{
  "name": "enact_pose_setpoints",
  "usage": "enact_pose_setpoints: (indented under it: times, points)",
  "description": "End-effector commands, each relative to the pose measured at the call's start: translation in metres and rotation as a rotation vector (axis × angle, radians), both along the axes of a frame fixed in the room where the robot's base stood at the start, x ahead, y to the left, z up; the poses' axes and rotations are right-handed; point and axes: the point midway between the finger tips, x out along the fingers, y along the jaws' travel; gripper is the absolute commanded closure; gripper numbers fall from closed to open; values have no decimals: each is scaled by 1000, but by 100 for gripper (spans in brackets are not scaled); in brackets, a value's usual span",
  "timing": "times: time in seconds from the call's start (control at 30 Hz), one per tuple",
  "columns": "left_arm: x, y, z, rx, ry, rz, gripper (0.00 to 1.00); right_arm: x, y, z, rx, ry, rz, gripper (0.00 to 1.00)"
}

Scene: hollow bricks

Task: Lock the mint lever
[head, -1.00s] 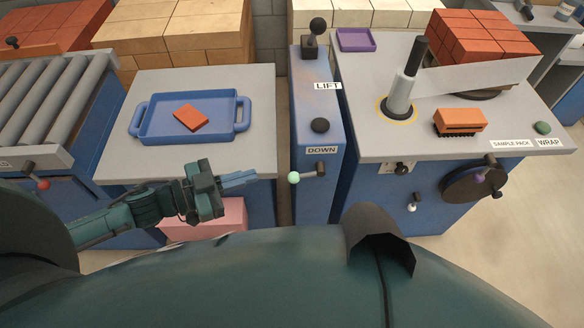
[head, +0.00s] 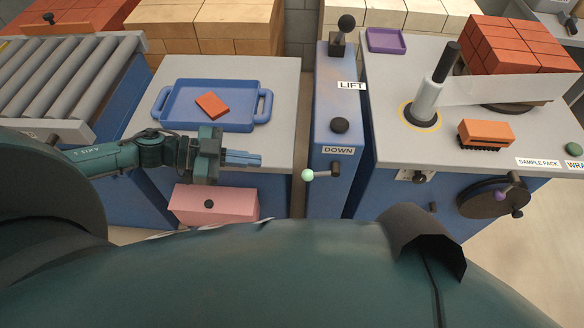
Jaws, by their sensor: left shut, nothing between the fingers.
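The mint lever is a short dark arm with a pale mint ball knob (head: 307,175). It sticks out to the left from a dark pivot on the front of the blue lift column (head: 330,118), just below the DOWN label. My left gripper (head: 258,159) is to the left of the knob, apart from it, with its blue fingers pointing right. The fingers are together and hold nothing. My right gripper is not in view.
A blue tray (head: 168,120) with an orange brick (head: 212,105) sits on the grey table behind my left gripper. A pink box (head: 205,203) is below it. A wrapping station with a crank wheel (head: 490,200) stands right.

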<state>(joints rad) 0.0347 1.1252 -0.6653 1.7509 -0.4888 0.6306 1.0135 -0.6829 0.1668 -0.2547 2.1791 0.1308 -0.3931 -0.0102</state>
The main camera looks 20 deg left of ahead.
Motion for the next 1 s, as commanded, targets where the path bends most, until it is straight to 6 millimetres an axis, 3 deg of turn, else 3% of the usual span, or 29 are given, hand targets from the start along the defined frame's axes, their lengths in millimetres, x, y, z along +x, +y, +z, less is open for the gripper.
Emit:
enact_pose_setpoints:
  times: [0.37,0.43,0.6,1.0]
  points:
    - [33,-72,-22,-4,-4,0,100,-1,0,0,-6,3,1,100]
    - [36,-74,-37,-2,0,3,100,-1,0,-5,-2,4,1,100]
    - [41,-81,-52,-2,-1,2,100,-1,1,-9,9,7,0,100]
    - [43,-82,-57,0,-1,1,100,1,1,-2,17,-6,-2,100]
